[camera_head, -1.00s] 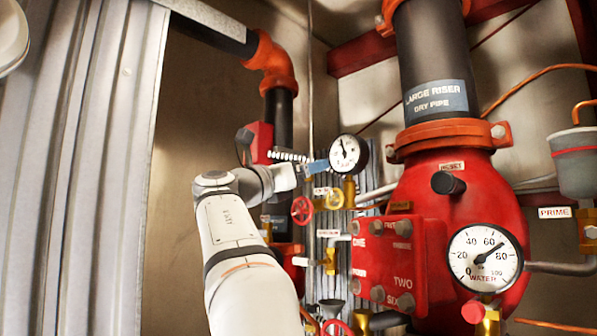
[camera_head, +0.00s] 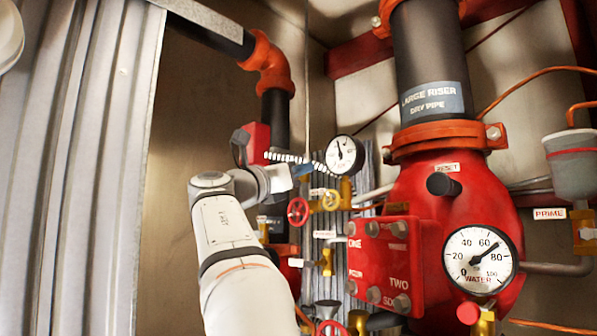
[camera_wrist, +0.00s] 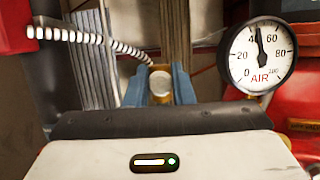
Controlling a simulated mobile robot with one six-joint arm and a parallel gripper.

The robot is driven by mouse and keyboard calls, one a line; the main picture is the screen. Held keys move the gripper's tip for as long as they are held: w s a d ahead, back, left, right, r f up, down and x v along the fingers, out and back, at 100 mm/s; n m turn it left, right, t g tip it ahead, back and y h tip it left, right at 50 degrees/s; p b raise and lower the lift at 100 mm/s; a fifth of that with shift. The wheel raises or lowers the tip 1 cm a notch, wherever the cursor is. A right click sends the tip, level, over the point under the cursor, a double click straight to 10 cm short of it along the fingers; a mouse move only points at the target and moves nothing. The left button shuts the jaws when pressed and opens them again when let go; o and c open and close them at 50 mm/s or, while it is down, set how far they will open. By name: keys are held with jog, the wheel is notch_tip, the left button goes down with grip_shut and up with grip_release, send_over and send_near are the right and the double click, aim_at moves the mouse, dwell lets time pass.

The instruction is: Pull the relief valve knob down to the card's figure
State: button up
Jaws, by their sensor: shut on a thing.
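In the wrist view my gripper (camera_wrist: 160,86) has its blue fingers closed around a small round pale-faced knob with brass behind it (camera_wrist: 160,83), taken as the relief valve knob. In the head view my gripper (camera_head: 302,171) is beside the air gauge, and the knob is hidden there. The white air gauge (camera_wrist: 257,58) is right of the gripper, its needle a little above 40. The same air gauge (camera_head: 344,155) is small in the head view. I cannot make out a card with a figure.
A coiled cable (camera_wrist: 95,38) runs from a red box (camera_wrist: 15,25) past the gripper. The water gauge (camera_head: 479,260) and large red riser valve (camera_head: 445,215) stand to the right.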

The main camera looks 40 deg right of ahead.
grip_shut()
jog(key=shift+a+f, duration=0.1)
jog(key=shift+a, duration=0.05)
dwell(0.4)
jog(key=shift+a, duration=0.35)
dwell(0.8)
jog(key=shift+s+a, duration=0.1)
jog(key=shift+a, duration=0.3)
